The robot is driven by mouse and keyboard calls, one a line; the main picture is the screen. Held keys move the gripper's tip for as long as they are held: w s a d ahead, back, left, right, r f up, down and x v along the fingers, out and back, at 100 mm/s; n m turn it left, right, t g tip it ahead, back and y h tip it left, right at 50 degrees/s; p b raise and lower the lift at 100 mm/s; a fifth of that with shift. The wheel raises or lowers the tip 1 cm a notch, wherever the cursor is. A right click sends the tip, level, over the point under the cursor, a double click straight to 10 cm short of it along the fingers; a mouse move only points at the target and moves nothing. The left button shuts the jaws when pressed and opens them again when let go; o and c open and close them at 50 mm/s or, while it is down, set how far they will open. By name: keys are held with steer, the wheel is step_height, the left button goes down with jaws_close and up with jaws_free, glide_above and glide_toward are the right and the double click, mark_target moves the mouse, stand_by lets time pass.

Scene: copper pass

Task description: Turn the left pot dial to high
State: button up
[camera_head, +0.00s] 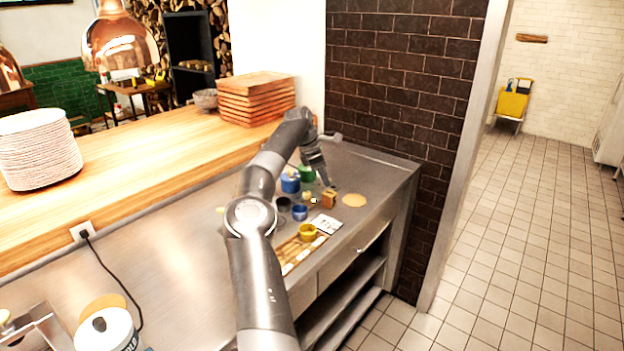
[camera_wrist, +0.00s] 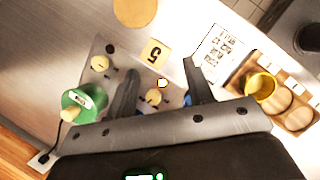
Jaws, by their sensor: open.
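In the wrist view a grey panel carries a cream dial (camera_wrist: 99,63) outside my left finger and another cream dial (camera_wrist: 153,96) that shows between my fingers. I cannot tell for certain which is the left pot dial, nor read their settings. My gripper (camera_wrist: 160,68) is open and points down at the panel, holding nothing. I cannot tell its height above the dials. In the head view my gripper (camera_head: 328,183) is over the counter's far right part, near small yellow knobs (camera_head: 306,195). A green pot (camera_wrist: 78,103) stands beside the panel's left part.
A yellow number tag (camera_wrist: 154,52) stands by the panel. A printed white card (camera_wrist: 222,54), a yellow cup (camera_wrist: 262,85) and a wooden tray (camera_wrist: 298,120) lie to the right. A blue pot (camera_head: 290,184) and blue cup (camera_head: 300,212) are close by. A tan disc (camera_head: 354,200) lies near the edge.

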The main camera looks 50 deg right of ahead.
steer(key=s+r, duration=0.2)
steer(key=s, duration=0.1)
steer(key=s+d, duration=0.1)
steer(key=shift+s+r, duration=0.3)
steer(key=shift+r, duration=0.1)
steer(key=shift+w, duration=0.1)
